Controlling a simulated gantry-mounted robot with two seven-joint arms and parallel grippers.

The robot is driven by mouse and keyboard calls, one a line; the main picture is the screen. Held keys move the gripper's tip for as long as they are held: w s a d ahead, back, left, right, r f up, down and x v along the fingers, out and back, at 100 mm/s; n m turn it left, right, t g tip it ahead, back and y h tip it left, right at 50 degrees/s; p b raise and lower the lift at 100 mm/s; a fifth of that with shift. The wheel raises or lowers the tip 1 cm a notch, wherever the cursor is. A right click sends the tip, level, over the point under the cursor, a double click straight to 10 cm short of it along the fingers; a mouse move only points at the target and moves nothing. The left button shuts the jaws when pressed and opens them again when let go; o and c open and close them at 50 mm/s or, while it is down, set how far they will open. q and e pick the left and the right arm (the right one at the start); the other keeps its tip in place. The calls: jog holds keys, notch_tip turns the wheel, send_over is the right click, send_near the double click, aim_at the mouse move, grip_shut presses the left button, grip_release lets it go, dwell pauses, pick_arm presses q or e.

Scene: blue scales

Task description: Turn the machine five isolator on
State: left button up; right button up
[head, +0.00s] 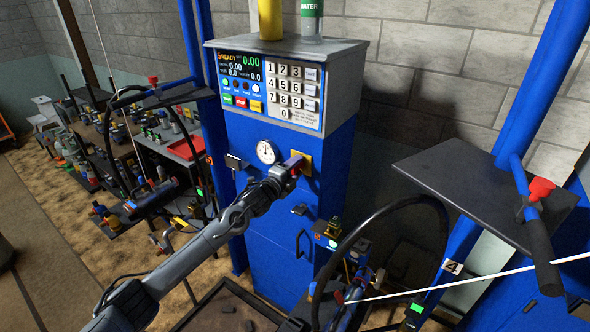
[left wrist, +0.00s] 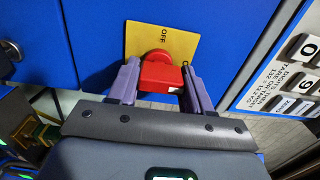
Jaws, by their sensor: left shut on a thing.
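The isolator is a red rotary handle (left wrist: 161,73) on a yellow plate (left wrist: 181,42) marked "OFF", fixed to the blue front of the machine. In the head view the yellow plate (head: 304,163) shows right of the round gauge, with the red handle (head: 295,171) partly hidden by my gripper. My left gripper (head: 288,173) reaches it from the lower left. In the left wrist view its two fingers (left wrist: 158,84) are shut on the red handle, one on each side. My right gripper is not in view.
The keypad and display panel (head: 268,85) are above the isolator. A round gauge (head: 267,152) is close on its left. A black hose (head: 400,205) and a dark shelf (head: 480,185) stand to the right. A cluttered bench (head: 150,140) is at the left.

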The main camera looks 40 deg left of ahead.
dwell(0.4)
pick_arm(q)
jog(key=o, duration=1)
jog(key=shift+c, duration=0.2)
jog(key=s, duration=1)
jog(key=shift+s+d, duration=0.35)
jog(key=shift+s, duration=0.05)
